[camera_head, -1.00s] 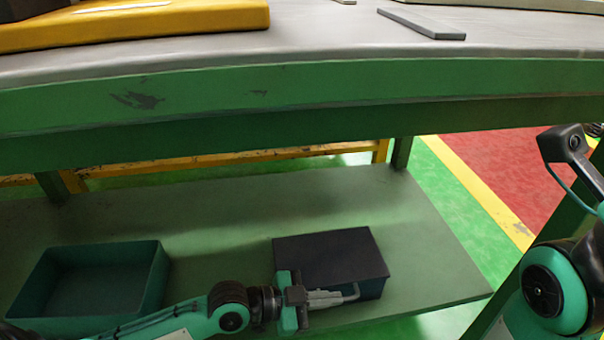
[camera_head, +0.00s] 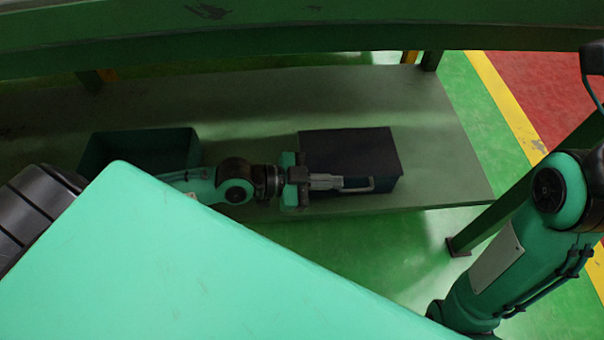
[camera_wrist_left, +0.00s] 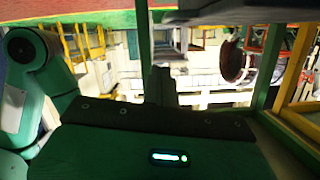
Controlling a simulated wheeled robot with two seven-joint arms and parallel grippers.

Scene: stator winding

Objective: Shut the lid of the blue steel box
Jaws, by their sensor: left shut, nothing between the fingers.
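The blue steel box (camera_head: 346,152) is dark and stands on the low shelf in the head view. Its top is one flat dark surface, so the lid looks down; a small gap at its edge could not be told from here. A pale bar-like handle (camera_head: 362,187) shows at its front side. My left gripper (camera_head: 328,182) reaches in from the left and is shut, with nothing between its fingers. Its fingertips are at the box's front left, by the handle; whether they touch cannot be told. My right gripper is out of view.
An open-topped dark green bin (camera_head: 140,146) stands left of the box on the shelf (camera_head: 440,150). The green bench edge (camera_head: 300,35) runs above. A green table leg (camera_head: 520,195) stands at the right. Shelf right of the box is clear.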

